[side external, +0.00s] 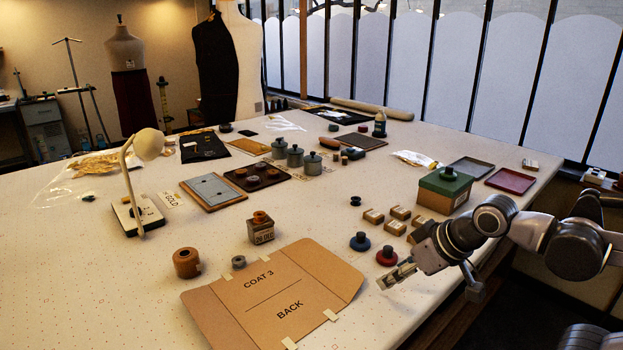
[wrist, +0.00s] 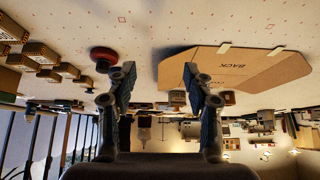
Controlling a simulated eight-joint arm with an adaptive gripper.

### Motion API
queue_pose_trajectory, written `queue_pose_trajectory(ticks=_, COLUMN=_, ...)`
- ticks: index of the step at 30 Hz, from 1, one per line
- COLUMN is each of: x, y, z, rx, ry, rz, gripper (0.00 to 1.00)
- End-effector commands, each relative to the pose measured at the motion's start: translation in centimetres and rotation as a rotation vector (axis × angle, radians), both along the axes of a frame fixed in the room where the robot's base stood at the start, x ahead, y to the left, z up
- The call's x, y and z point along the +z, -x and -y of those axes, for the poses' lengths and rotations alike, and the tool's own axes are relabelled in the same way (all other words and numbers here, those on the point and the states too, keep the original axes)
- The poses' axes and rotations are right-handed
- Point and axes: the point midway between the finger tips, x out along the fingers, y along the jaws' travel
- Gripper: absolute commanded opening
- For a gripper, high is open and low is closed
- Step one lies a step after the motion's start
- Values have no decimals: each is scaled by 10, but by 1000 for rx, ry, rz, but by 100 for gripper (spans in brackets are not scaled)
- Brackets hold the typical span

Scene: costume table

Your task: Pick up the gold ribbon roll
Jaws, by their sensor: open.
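My gripper (side external: 397,273) is open and empty above the front right of the table, beside the brown pattern piece; its two fingers (wrist: 160,82) stand apart in the wrist view, which is upside down. I cannot tell for sure which thing is the gold ribbon roll. A brown-orange roll (side external: 186,262) with a hole on top stands left of the pattern piece, well away from my gripper. A small card reading GOLD (side external: 172,200) lies by the desk lamp. A clear bag with gold material (side external: 97,164) lies at the far left.
The pattern piece (side external: 283,287) marked COAT 3 BACK lies flat between my gripper and the brown roll. A red spool (side external: 387,255) and a blue spool (side external: 360,242) stand close to my gripper. Small boxes (side external: 398,213) and a green-lidded box (side external: 444,188) are behind. The front left is clear.

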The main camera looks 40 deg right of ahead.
Motion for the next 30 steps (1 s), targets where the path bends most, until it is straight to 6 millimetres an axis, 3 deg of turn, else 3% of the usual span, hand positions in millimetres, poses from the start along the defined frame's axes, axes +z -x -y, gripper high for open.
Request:
queue_pose_trajectory(ticks=5, x=0, y=0, z=0, rx=0, ry=0, rz=0, gripper=52)
queue_pose_trajectory(ticks=8, x=0, y=0, z=0, rx=0, ry=0, rz=0, gripper=78)
queue_pose_trajectory(ticks=9, x=0, y=0, z=0, rx=0, ry=0, rz=0, gripper=80)
queue_pose_trajectory(ticks=20, x=3, y=-3, z=-1, rx=2, ry=-1, rz=-2, gripper=80)
queue_pose_trajectory(ticks=25, x=28, y=-30, z=-11, rx=13, ry=-5, rz=-20, gripper=80)
queue_pose_trajectory(ticks=30, x=62, y=-75, z=-31, rx=28, ry=-10, rz=-53, gripper=80)
